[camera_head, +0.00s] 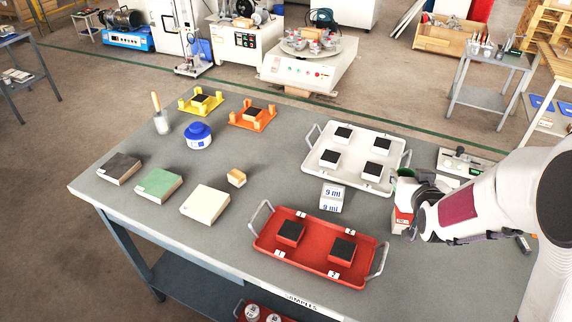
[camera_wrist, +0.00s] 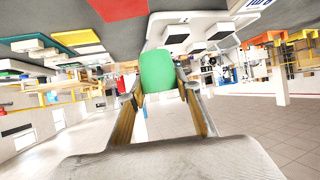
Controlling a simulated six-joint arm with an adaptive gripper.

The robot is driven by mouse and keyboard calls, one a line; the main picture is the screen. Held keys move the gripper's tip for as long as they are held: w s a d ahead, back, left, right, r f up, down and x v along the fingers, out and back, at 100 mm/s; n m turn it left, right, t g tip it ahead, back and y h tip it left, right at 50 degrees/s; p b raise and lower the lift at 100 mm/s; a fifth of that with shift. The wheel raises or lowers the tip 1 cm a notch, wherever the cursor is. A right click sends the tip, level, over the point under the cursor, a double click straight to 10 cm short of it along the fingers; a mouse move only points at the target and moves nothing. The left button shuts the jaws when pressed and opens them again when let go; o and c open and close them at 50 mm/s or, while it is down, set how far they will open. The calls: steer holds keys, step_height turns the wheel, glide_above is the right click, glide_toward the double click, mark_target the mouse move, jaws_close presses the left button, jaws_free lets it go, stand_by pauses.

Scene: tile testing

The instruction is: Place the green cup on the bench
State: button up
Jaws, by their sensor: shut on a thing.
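The green cup (camera_wrist: 158,70) is between the two fingers of my gripper (camera_wrist: 158,90) in the wrist view, and the fingers are shut on it. In the head view my gripper (camera_head: 421,200) is over the right part of the grey bench (camera_head: 270,150), by the white tray's right side. A small green patch there looks like the cup, mostly hidden by my gripper. I cannot tell how high the cup is above the bench.
A white tray (camera_head: 316,158) with dark-topped blocks and a red tray (camera_head: 268,247) with two more lie left of my gripper. A white 9 ml box (camera_head: 332,197) stands between them. A red-and-white item (camera_head: 399,218) is close under my gripper. Bare bench shows right of the red tray.

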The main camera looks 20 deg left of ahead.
steer(key=a+n+y, duration=0.1)
steer(key=a, duration=0.5)
steer(key=a+n+g+y, duration=0.1)
steer(key=a, duration=0.5)
steer(key=a+f+n+y, duration=0.1)
steer(key=a, duration=0.5)
steer(key=shift+s+f+n+g+y, duration=0.1)
steer(key=shift+s+n+g+y, duration=0.2)
steer(key=shift+s+n+g, duration=0.1)
steer(key=s+a+r+n+g+y, duration=0.1)
steer(key=a, duration=0.8)
steer(key=s+a+r+n+g+y, duration=0.1)
steer(key=a+n, duration=0.1)
steer(key=a, duration=0.8)
steer(key=shift+s+a+n+g+y, duration=0.25)
steer(key=shift+a+n+g+y, duration=0.05)
steer(key=shift+f, duration=0.1)
glide_above(265, 181)
steer(key=shift+w+a+f, duration=0.1)
steer(key=shift+f, duration=2.95)
steer(key=shift+f, duration=1.9)
steer(key=shift+f, duration=0.4)
